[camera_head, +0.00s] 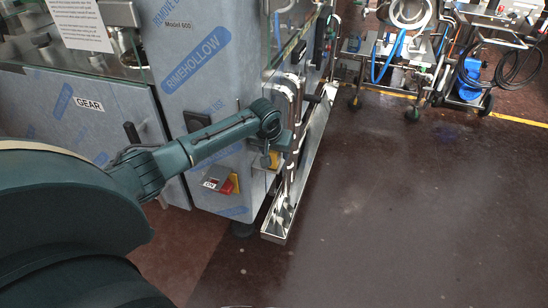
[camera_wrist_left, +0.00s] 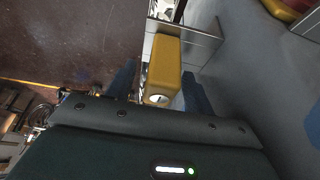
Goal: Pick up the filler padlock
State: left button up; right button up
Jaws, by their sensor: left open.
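The padlock (camera_wrist_left: 163,66) is a yellow block with a round keyhole face, seen in the left wrist view between the two blue fingers of my left gripper (camera_wrist_left: 158,76). The fingers stand apart, one on each side of it, and a gap shows on the left side. I cannot tell whether the right finger touches it. The padlock's shackle is not clear. My right gripper is not in view.
A red and yellow switch (camera_head: 230,184) sits on the filler's panel left of the padlock. A long metal tray (camera_head: 285,215) and upright pipes run along the machine's side. Carts with hoses (camera_head: 470,75) stand at the back right. The dark floor (camera_head: 390,200) is clear.

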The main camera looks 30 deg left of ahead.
pick_arm(q)
jog(key=shift+c, duration=0.2)
jog(key=c, duration=1)
jog(key=shift+c, duration=0.5)
jog(key=shift+r, duration=0.2)
